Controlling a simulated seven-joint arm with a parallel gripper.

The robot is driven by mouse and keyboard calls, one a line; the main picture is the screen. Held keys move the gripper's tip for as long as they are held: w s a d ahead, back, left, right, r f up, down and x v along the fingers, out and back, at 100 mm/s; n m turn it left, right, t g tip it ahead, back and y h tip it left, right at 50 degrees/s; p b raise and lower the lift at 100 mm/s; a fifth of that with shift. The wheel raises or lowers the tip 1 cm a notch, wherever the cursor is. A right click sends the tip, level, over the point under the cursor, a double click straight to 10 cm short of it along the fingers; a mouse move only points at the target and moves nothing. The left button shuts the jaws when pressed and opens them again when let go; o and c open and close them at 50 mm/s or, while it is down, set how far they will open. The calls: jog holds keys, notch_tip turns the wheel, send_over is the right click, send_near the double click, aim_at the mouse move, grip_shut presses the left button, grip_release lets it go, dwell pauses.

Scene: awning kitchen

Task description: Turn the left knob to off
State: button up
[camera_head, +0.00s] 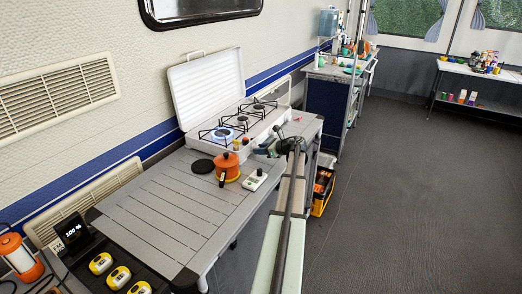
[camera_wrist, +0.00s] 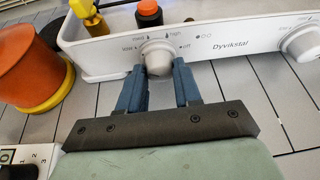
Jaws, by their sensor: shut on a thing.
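The left knob (camera_wrist: 157,56) is a round, light grey knob on the white front panel of the stove (camera_wrist: 235,52). Marks for low, med, high and off are printed around it. Its pointer is too unclear to read. My gripper (camera_wrist: 159,70) has its two blue fingers on either side of the knob and is shut on it. In the head view my gripper (camera_head: 265,150) reaches the stove front, and the knob there is hidden or too small to make out.
An orange pot (camera_head: 228,167) stands on the slatted table (camera_head: 170,205) left of my gripper, beside a black disc (camera_head: 202,166). A small white device with a green part (camera_head: 254,180) lies close to my arm. The open white lid (camera_head: 207,88) stands behind the burners.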

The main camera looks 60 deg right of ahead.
jog(key=c, duration=0.5)
jog(key=shift+o, duration=0.2)
jog(key=shift+d+y, duration=0.1)
jog(key=shift+y, duration=0.2)
jog(key=m+y, duration=0.2)
jog(key=m, duration=0.1)
jog(key=shift+d, duration=0.25)
jog(key=m+y, duration=0.2)
jog(key=m, duration=0.2)
jog(key=shift+d+f+t, duration=0.1)
jog(key=shift+t, duration=0.2)
jog(key=shift+y, duration=0.4)
jog(key=o, duration=1)
jog(key=shift+o, duration=0.2)
